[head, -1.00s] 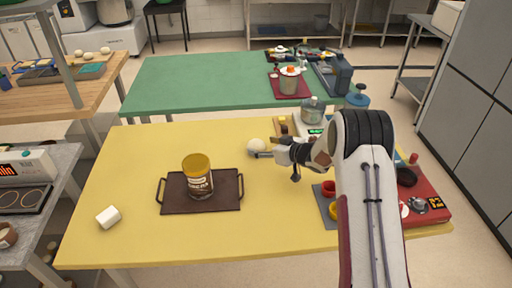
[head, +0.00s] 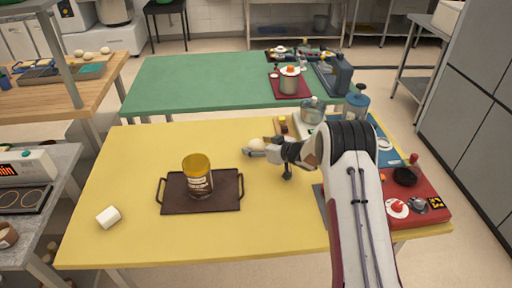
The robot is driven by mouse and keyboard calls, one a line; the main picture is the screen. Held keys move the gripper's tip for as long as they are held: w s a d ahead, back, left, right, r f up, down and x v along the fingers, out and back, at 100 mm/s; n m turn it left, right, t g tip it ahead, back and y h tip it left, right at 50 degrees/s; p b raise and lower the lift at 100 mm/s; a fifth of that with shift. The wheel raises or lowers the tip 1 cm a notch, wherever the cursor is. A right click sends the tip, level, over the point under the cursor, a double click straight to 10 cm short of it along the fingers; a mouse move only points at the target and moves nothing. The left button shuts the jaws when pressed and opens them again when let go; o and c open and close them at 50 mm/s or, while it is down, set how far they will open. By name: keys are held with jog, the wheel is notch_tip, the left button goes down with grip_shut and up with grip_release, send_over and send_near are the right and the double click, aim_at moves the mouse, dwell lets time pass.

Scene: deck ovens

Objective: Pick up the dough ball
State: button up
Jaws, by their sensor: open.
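The dough ball (head: 256,144) is a small pale round lump near the back middle of the yellow table (head: 120,185). My gripper (head: 258,149) reaches in from the right and is at the ball, with a finger in front of its lower part. The jaws are open. Whether the fingers touch the ball cannot be told at this size. My arm covers part of the table's right side.
A white block (head: 108,216) lies at the front left. A scale (head: 304,127), a glass-like pot (head: 313,110) and a red board (head: 425,200) crowd the right. The table's left is mostly clear.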

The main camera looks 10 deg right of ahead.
jog(key=shift+w+a+f, duration=0.25)
jog(key=shift+w+a, duration=0.05)
jog(key=shift+w, duration=0.1)
jog(key=c, duration=1.1)
